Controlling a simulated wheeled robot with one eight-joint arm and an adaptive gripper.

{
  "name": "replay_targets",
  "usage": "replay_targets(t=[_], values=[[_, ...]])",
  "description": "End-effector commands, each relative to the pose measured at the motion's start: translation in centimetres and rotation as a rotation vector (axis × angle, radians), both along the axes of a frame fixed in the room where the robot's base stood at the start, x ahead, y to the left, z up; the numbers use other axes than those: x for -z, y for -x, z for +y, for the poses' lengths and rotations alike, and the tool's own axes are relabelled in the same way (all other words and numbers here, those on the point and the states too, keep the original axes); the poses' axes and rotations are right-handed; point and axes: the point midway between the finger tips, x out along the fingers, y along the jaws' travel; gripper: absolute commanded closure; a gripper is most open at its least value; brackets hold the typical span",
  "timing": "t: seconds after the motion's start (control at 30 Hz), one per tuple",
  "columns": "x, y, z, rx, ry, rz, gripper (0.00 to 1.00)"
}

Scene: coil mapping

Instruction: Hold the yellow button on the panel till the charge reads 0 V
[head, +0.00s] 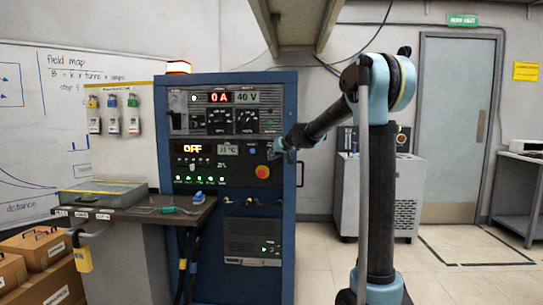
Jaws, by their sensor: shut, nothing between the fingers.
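The panel (215,135) is the front of a tall blue cabinet. Its upper part shows a red display (219,98) reading 0 A and a green display (247,97) that appears to read 40 V. Below, an orange display (193,148) reads OFF.
A dark bench (135,211) with a clear-lidded box (103,193) stands at left, and cardboard boxes (38,247) lie on the floor. A grey machine (400,180) stands behind my arm. A shelf hangs overhead. The floor at right is clear.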

Motion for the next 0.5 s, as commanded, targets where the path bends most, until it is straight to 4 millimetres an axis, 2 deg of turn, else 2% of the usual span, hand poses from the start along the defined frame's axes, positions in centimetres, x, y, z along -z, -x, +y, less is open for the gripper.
replay_targets(t=[0.5], values=[[-0.13, -0.66, -0.04, 0.0, 0.0, 0.0, 1.0]])
